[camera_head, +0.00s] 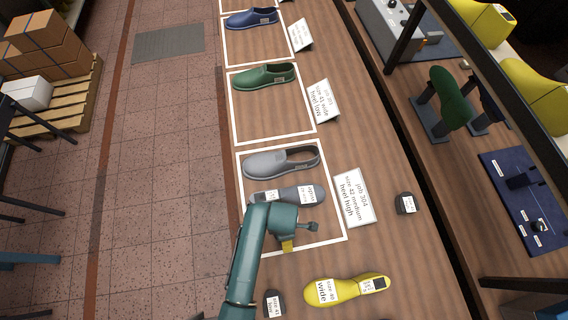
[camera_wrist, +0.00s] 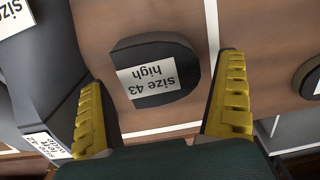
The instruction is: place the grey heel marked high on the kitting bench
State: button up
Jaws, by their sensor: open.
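A dark grey heel (camera_wrist: 172,92) with a label reading "size 43 high" lies ahead of my gripper in the wrist view, between the lines of the two fingers and apart from both. It rests on the wooden bench inside a white outline. My gripper (camera_wrist: 163,88) is open and empty. In the head view my gripper (camera_head: 294,236) hangs over the lower part of the job 304 outline, hiding that heel. The grey sole (camera_head: 300,195) lies there beside the grey shoe upper (camera_head: 281,161). The kitting bench (camera_head: 375,135) runs along the middle.
A job 304 card (camera_head: 354,197) reads "size 42 medium, heel high". Another dark heel (camera_head: 405,203) lies right of it; one more (camera_head: 274,304) lies near the bottom. A yellow sole (camera_head: 345,290) lies below the outline. Green and blue shoes lie in outlines farther up.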

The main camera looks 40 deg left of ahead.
notch_tip(320, 180, up, 11)
jog(key=w+d+r+m+t+y, duration=0.1)
jog(key=w+r+m+t+y, duration=0.1)
jog(key=w+r+m+t, duration=0.8)
jog(key=w+d+r+m+t, duration=0.1)
jog(key=w+d+r+m, duration=0.15)
jog(key=r, duration=0.45)
jog(key=w+d+r+m+t, duration=0.1)
jog(key=w+r, duration=0.2)
jog(key=r, duration=0.3)
jog(key=w+d+r+m+t, duration=0.1)
jog(key=w+d+r+m, duration=0.1)
jog(key=r, duration=0.5)
jog(key=s+d+r+m+t, duration=0.2)
jog(key=d+r+m+t, duration=0.1)
jog(key=r, duration=0.5)
jog(key=s+d+r+m+t+h, duration=0.1)
jog(key=s+d+r+m+t, duration=0.1)
jog(key=r+m, duration=0.3)
jog(key=s+d+r+m+t+h, duration=0.1)
jog(key=s+d+r+m+t, duration=0.2)
jog(key=r, duration=1)
jog(key=shift+d+m+t+p, duration=0.4)
jog(key=shift+d+m+t, duration=0.2)
jog(key=shift+d, duration=0.15)
